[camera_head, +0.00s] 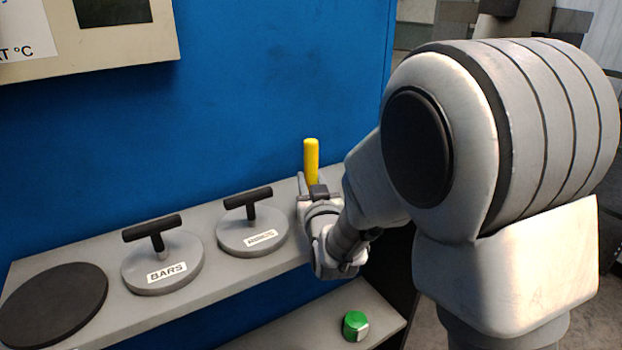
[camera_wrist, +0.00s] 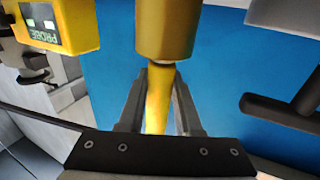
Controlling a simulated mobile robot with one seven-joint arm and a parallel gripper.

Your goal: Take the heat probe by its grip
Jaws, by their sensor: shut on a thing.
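The heat probe's yellow grip (camera_head: 311,158) stands nearly upright above the right end of the grey shelf in the head view. My gripper (camera_head: 313,184) is shut on it, with the upper part of the grip sticking up above the fingers. In the wrist view the yellow grip (camera_wrist: 159,95) runs between the two dark fingers of my gripper (camera_wrist: 160,105). A thicker golden-yellow cylinder, which looks like part of the probe (camera_wrist: 167,28), fills the top centre. The probe's lower part is hidden in the head view by my gripper and wrist.
A yellow box labelled PROBE (camera_wrist: 60,25) is at the wrist view's upper left. On the grey shelf (camera_head: 110,238) are a die marked BARS (camera_head: 161,265), another T-handled die (camera_head: 251,231) and a dark disc (camera_head: 53,304). A green object (camera_head: 355,325) lies on a lower shelf. A blue wall (camera_head: 250,90) stands behind.

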